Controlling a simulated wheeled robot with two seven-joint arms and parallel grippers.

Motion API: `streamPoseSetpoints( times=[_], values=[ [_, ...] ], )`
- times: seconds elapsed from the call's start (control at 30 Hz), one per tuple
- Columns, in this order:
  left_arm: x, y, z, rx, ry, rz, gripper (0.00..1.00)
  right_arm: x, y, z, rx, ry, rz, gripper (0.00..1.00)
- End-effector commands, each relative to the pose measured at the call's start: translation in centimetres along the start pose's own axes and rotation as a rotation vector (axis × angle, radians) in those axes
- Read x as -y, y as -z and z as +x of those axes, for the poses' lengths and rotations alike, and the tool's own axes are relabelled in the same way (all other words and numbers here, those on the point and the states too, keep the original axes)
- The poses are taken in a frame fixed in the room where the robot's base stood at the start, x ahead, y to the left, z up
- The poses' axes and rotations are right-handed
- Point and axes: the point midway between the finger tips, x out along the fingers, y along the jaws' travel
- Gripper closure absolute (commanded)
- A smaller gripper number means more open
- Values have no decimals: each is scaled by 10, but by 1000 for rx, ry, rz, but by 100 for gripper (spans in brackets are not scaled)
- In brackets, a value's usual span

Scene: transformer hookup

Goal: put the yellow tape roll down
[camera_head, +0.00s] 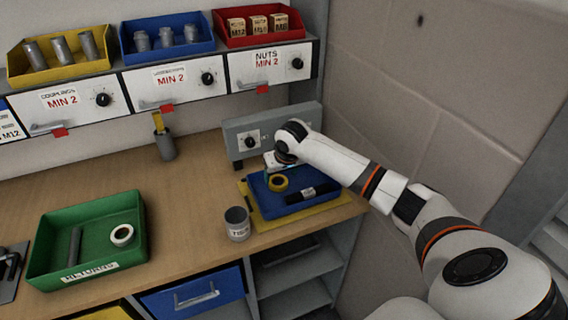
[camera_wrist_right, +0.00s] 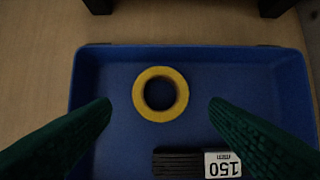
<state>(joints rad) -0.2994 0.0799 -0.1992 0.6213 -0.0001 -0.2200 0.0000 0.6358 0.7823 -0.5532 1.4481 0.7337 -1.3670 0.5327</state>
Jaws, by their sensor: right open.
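The yellow tape roll (camera_head: 278,183) lies flat in the blue tray (camera_head: 318,204) at the right of the workbench. In the right wrist view the yellow tape roll (camera_wrist_right: 160,75) rests on the floor of the blue tray (camera_wrist_right: 110,85), near its rim at the top of the picture. My right gripper (camera_head: 272,164) is above the tray. In the right wrist view its two green fingers (camera_wrist_right: 160,108) are wide apart with nothing between them, the roll showing beyond and clear of both. My left gripper does not show.
A black bundle labelled 150 (camera_wrist_right: 185,163) lies in the same tray. A grey tin (camera_head: 237,224) stands left of the tray. A green returns tray (camera_head: 50,240) holds a white roll (camera_head: 122,235). A grey box (camera_head: 245,140) stands behind. The bench middle is clear.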

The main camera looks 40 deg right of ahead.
Motion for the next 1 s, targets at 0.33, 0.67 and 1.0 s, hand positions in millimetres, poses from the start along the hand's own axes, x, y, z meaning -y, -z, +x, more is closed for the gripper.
streamPoseSetpoints(
  times=[0.33, 0.67, 1.0],
  values=[
    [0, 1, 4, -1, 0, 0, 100, 0, 0, -65, 2, 0, 0, 30],
    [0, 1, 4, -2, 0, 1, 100, 0, 0, -76, -1, 0, 1, 30],
    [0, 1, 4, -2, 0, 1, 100, 0, 0, -76, 0, 0, 1, 30]
  ],
)
